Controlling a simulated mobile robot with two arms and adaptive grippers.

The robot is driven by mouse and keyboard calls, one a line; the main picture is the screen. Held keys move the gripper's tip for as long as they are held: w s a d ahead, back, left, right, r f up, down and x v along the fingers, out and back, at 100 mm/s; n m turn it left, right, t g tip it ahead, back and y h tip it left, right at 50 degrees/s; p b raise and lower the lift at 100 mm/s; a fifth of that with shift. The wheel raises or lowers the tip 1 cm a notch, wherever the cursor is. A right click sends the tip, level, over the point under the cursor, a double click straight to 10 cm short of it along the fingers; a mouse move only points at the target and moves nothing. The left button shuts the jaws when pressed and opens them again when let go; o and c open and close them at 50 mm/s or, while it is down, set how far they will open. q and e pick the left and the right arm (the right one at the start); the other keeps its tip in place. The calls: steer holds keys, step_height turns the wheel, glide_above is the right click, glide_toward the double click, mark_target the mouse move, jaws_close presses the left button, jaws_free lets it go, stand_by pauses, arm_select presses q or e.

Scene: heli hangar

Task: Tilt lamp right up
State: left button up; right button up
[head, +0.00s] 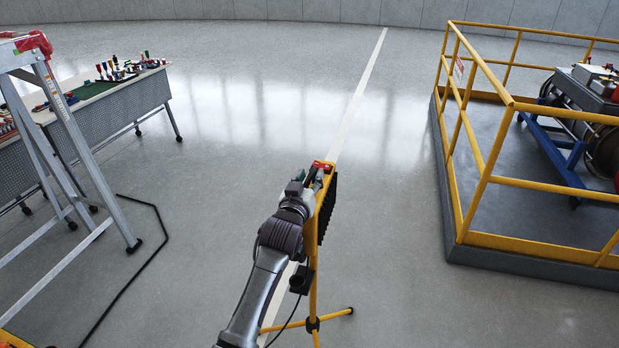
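The lamp (327,208) stands on a yellow tripod (313,285) at the lower middle of the head view. Its head is seen nearly edge-on, with a yellow frame and black ribs on the right side. A red part sits at its top. My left arm comes up from the bottom, and my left gripper (314,182) is at the upper left edge of the lamp head. It appears to touch or overlap the lamp there. The fingers are small and partly hidden, so their closing on the lamp cannot be made out. My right gripper is out of view.
A yellow-railed platform (473,170) holding equipment stands at right. A stepladder (85,140) and a workbench with tools (110,105) stand at left. A black cable (125,285) lies on the floor. Open floor stretches beyond the lamp.

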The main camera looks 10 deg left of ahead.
arm_select(q)
jaws_close()
stand_by(0.3)
steer(key=shift+a, duration=0.1)
